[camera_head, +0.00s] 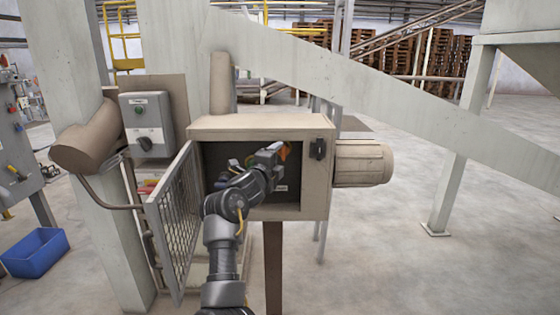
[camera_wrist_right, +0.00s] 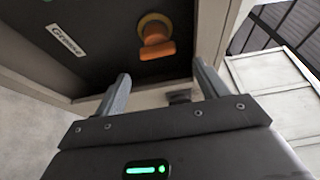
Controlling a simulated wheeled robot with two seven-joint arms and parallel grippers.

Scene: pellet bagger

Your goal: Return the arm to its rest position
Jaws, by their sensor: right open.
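My right arm comes in from the bottom of the head view and reaches into an open beige box (camera_head: 262,124). My right gripper (camera_head: 280,150) is at the upper right of the box's opening. In the right wrist view the right gripper (camera_wrist_right: 163,76) is open, with nothing between its fingers. An orange knob (camera_wrist_right: 157,48) on a yellow ring sits on the dark panel beyond the fingertips, apart from them. A bit of orange also shows beside the gripper in the head view. My left gripper is not in view.
A mesh door (camera_head: 172,222) stands open left of my arm. A motor-like cylinder (camera_head: 362,163) sticks out of the box's right side. A grey control box (camera_head: 147,124) is at the left. A blue bin (camera_head: 36,252) lies on the floor.

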